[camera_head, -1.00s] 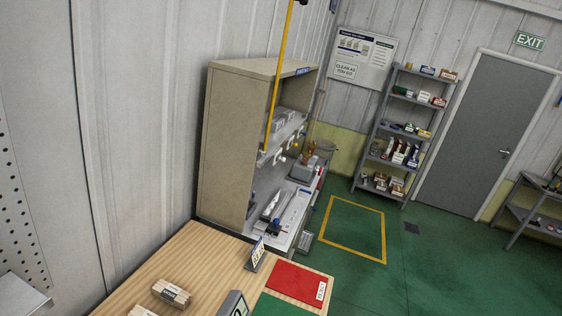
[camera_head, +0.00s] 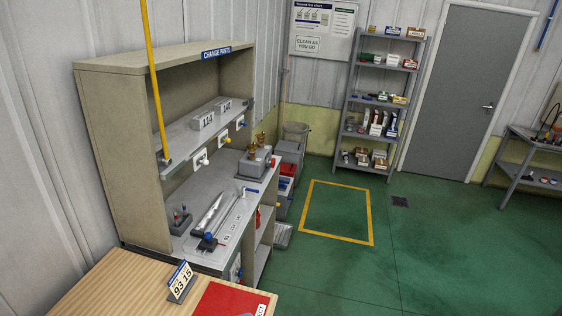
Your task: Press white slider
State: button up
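No white slider can be made out for certain. A beige cabinet (camera_head: 125,160) marked CHANGE PARTS stands open at the left. My gripper is not in view.
A wooden table (camera_head: 115,290) with a red mat (camera_head: 228,302) and a number sign (camera_head: 181,281) is in front. A yellow pole (camera_head: 152,80) crosses the cabinet. Green floor (camera_head: 450,240) is open to the right. Shelves (camera_head: 381,100) and a grey door (camera_head: 455,90) are behind.

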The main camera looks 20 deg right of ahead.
aim_at(205, 163)
jog(key=l+z, duration=0.1)
jog(key=l, duration=0.15)
jog(key=i+l, duration=0.15)
jog(key=l, duration=0.2)
jog(key=i+l+u, duration=0.1)
jog(key=l, duration=0.3)
jog(key=i+l, duration=0.4)
jog(key=l, duration=0.35)
jog(key=i+l+u, duration=0.1)
jog(key=l, duration=0.25)
jog(key=i+l, duration=0.2)
jog(key=l, duration=0.2)
jog(key=i+l+u, duration=0.1)
jog(key=i, duration=0.4)
jog(key=i+l+u, duration=0.1)
jog(key=i+l, duration=0.15)
jog(key=i, duration=0.3)
jog(key=i+j, duration=0.25)
jog(key=i, duration=0.05)
